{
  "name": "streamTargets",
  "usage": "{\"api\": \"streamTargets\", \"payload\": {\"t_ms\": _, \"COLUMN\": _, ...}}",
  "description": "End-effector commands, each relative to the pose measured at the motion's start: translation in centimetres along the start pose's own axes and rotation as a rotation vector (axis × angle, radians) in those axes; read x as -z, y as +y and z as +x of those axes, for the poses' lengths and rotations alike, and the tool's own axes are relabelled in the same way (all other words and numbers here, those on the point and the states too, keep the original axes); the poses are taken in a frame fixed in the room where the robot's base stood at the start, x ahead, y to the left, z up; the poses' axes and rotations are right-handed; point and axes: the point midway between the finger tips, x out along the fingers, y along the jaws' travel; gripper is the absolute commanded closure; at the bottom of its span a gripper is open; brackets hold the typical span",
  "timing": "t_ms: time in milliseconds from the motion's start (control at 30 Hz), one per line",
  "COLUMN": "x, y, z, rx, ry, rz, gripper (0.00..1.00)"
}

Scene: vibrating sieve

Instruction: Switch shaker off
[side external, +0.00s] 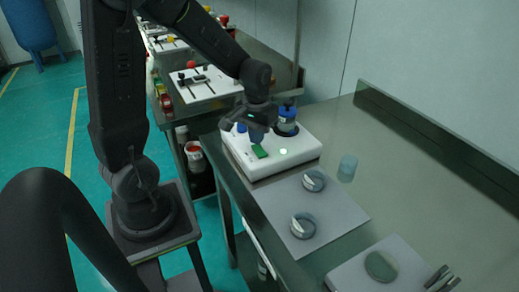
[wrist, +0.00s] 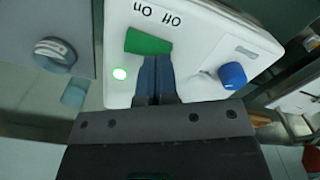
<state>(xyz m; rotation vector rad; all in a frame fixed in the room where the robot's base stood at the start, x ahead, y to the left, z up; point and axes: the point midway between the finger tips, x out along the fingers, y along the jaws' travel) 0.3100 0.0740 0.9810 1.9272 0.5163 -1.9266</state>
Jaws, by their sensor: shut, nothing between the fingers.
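The shaker is a white box (side external: 247,163) on the bench, also filling much of the wrist view (wrist: 200,30). Its green switch (wrist: 147,42) sits by upside-down On and Off labels; it also shows in the side view (side external: 259,151). In the side view my gripper (side external: 257,135) hangs over the box.
A blue knob (wrist: 232,75) lies right of my fingers on the box. A blue-topped jar (side external: 287,118) stands at the box's back. Two round dishes (side external: 314,181) (side external: 303,225) lie on a grey mat (side external: 335,212).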

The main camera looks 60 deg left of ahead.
Motion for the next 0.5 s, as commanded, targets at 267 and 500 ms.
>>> {"api": "streamTargets", "payload": {"t_ms": 267, "x": -0.01, "y": 0.0, "z": 0.45, "rx": 0.0, "ry": -0.001, "rz": 0.0, "gripper": 1.0}}
{"api": "streamTargets", "payload": {"t_ms": 500, "x": -0.03, "y": -0.01, "z": 0.8, "rx": 0.0, "ry": -0.001, "rz": 0.0, "gripper": 1.0}}
